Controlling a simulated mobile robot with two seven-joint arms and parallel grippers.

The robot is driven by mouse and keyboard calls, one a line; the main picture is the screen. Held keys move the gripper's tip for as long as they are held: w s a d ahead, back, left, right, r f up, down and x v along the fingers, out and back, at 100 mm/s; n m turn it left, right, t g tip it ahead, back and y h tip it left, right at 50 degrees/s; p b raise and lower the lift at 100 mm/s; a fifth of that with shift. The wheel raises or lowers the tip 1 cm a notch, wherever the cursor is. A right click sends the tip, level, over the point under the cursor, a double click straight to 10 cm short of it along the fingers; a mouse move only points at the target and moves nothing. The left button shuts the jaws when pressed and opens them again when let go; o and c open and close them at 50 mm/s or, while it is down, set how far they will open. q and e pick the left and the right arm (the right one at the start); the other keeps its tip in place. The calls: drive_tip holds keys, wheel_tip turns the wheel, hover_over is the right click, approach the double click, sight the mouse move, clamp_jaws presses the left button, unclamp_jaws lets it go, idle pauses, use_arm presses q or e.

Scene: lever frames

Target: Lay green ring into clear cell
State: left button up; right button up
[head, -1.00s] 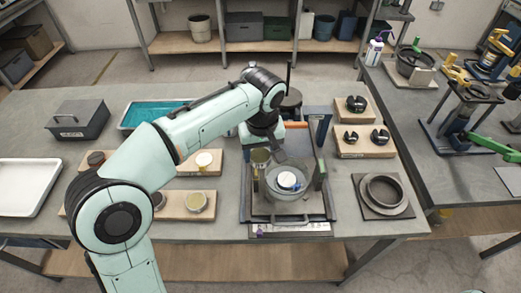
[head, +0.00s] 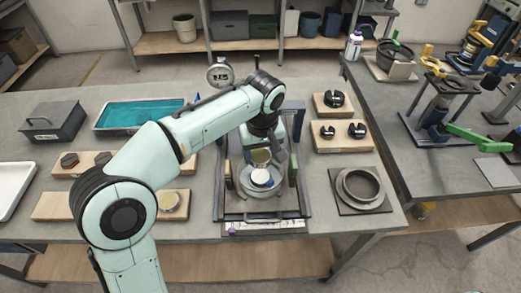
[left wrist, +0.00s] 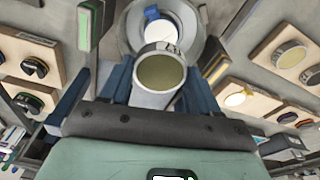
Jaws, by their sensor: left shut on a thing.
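My left gripper (head: 262,148) is shut on a metal ring with an olive-green face, the green ring (head: 260,157). The gripper's blue fingers sit on either side of the ring in the left wrist view (left wrist: 160,88), where the green ring (left wrist: 161,73) shows its face and a dark mark on its rim. The clear cell (head: 264,190) stands in the frame at the front of the table. A white disc (head: 261,177) with a blue spot sits in it. The ring appears just above and behind this disc; the exact gap cannot be told. My right gripper is not in view.
Upright posts of the frame (head: 292,172) stand close on both sides of the cell. A wide metal dish (head: 361,205) is at the right. Wooden boards with dark weights (head: 325,135) and a board with sample rings (head: 95,162) lie around. A dial gauge (head: 220,72) stands behind my arm.

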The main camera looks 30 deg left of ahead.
sight(260, 175)
use_arm(q)
drive_tip(key=shift+f+b, duration=1.4)
drive_tip(key=shift+f, duration=0.2)
drive_tip(key=shift+f+b, duration=1.2)
drive_tip(key=shift+f, duration=0.75)
drive_tip(key=shift+f, duration=0.15)
drive_tip(key=o, duration=1.3)
drive_tip(key=shift+c, duration=0.2)
